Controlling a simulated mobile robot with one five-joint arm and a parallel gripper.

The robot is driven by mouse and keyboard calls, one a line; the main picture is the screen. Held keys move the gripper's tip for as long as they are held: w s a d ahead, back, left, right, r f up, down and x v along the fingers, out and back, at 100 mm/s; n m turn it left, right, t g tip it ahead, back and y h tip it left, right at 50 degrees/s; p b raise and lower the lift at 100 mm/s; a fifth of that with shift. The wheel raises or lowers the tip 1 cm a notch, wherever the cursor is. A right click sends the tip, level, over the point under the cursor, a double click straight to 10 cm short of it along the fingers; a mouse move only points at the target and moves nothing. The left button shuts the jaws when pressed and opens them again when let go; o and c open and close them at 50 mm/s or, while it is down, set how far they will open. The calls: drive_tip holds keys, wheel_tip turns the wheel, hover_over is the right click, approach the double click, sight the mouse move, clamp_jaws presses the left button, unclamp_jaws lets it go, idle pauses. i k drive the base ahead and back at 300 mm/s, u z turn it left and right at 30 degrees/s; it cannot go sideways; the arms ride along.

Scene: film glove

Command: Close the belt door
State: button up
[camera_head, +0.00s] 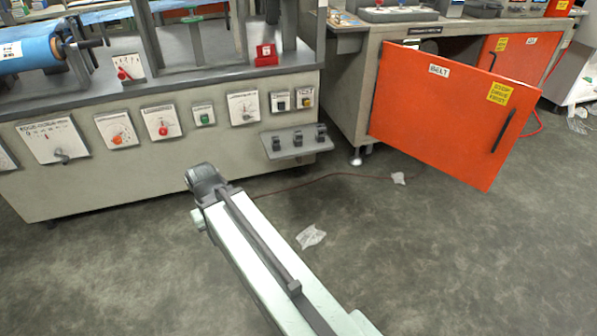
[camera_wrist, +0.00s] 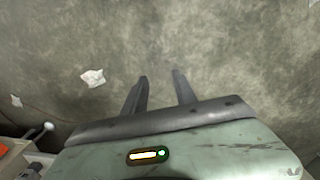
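The belt door (camera_head: 440,112) is an orange panel with a white "BELT" label, a yellow notice and a dark bar handle (camera_head: 503,131) near its right edge. It stands swung open from the beige cabinet (camera_head: 363,88), its left edge at the cabinet and its handle side out over the floor. In the head view my arm reaches up left, well left of the door; the fingers cannot be made out there.
A machine with dials and switches (camera_head: 163,122) and a projecting pedal shelf (camera_head: 297,143) stands at the left. Another orange door (camera_head: 520,55) is behind the belt door. Paper scraps (camera_head: 311,237) and a thin red cable lie on the otherwise open floor.

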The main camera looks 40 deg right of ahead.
sight(464, 121)
drive_tip(key=u, duration=1.1)
drive_tip(key=k, duration=1.2)
drive_tip(key=z, duration=1.3)
drive_tip(key=i, duration=1.05)
drive_tip(key=u, duration=0.05)
